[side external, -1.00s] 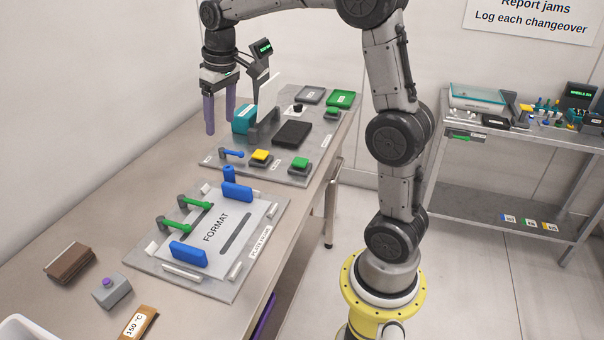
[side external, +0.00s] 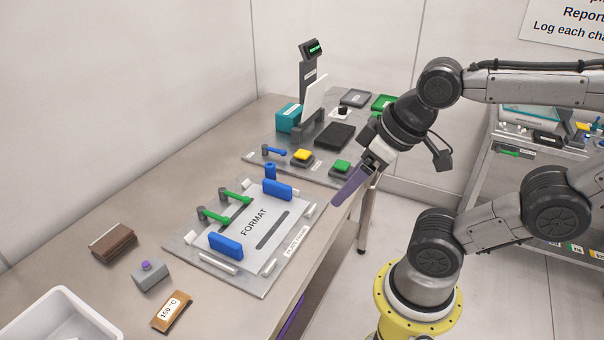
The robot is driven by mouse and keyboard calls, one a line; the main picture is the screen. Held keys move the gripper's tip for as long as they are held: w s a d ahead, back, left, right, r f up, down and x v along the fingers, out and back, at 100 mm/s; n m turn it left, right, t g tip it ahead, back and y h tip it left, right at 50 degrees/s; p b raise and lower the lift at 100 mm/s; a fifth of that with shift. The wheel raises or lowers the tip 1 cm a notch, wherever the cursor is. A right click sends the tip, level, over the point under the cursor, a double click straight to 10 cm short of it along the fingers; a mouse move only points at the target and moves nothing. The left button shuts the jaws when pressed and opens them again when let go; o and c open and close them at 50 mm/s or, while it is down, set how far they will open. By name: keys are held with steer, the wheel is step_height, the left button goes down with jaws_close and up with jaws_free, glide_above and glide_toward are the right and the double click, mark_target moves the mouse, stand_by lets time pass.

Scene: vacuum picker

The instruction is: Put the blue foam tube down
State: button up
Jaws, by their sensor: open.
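A short blue upright cylinder (side external: 270,173), which looks like the foam tube, stands at the back edge of the format plate (side external: 275,228), behind a blue block (side external: 278,190). My gripper (side external: 343,195) has long purple fingers and is open. It is tilted, pointing down and left, over or beside the bench's right edge, to the right of the plate. The fingers overlap in this view, and I see nothing held between them. The gripper is well apart from the blue cylinder.
Green-handled clamps (side external: 235,197) and a second blue block (side external: 226,245) sit on the plate. Behind are yellow (side external: 303,155) and green (side external: 342,166) buttons and a display post (side external: 308,80).

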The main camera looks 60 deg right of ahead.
steer(key=w+d+r+n+t+h, duration=0.1)
steer(key=w+d+r+t, duration=0.15)
steer(key=w, duration=0.45)
steer(key=w+d+r+t, duration=0.2)
steer(key=w+t, duration=0.2)
steer(key=w, duration=0.4)
steer(key=w+d+r+n+t+h, duration=0.1)
steer(key=w+d+r+t, duration=0.15)
steer(key=w, duration=0.45)
steer(key=w+d+f+m+t, duration=0.1)
steer(key=w+d+f, duration=0.2)
steer(key=d+f, duration=0.5)
steer(key=s+d+f+m+g, duration=0.1)
steer(key=s+d+f, duration=0.1)
steer(key=f, duration=0.3)
steer(key=s+d+f+m+h, duration=0.1)
steer(key=d+f, duration=0.1)
steer(key=f, duration=0.3)
steer(key=s+d+f+m+g, duration=0.1)
steer(key=s+d+f+m, duration=0.1)
steer(key=f, duration=0.3)
steer(key=shift+s+d+f+g, duration=0.3)
steer(key=shift+s+f, duration=0.05)
steer(key=shift+w+d+f, duration=0.1)
steer(key=shift+w+d, duration=0.05)
steer(key=shift+w, duration=0.15)
glide_toward(270, 165)
steer(key=x, duration=0.3)
steer(key=shift+d+f, duration=0.2)
steer(key=shift+x, duration=2.75)
